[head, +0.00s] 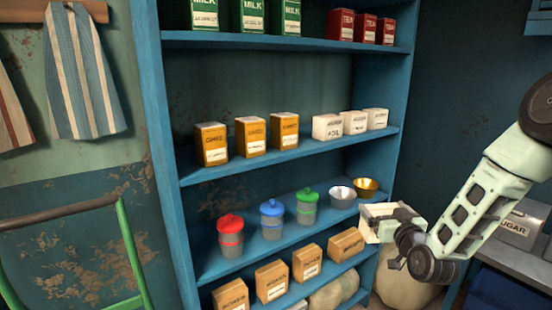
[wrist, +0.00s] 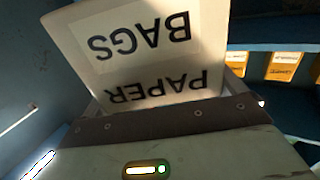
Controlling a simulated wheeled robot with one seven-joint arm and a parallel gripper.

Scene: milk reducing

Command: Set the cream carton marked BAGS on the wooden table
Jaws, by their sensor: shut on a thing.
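The cream carton (wrist: 130,40) fills the upper middle of the wrist view. Its dark PAPER BAGS lettering reads upside down there. My gripper (wrist: 165,98) is shut on the carton, with a finger at each side of it. In the head view my gripper (head: 398,222) is at the right, in front of the right end of the blue shelves, near the bowl shelf's height. I cannot make out a wooden table in either view.
Blue shelves (head: 290,161) hold milk boxes, red tea tins, orange boxes (head: 212,145), white foil boxes (head: 327,127), lidded jars (head: 230,236), bowls (head: 342,196) and brown boxes (head: 307,262). A sugar box (head: 520,226) stands on a grey surface at right. A green metal frame (head: 130,250) is at left.

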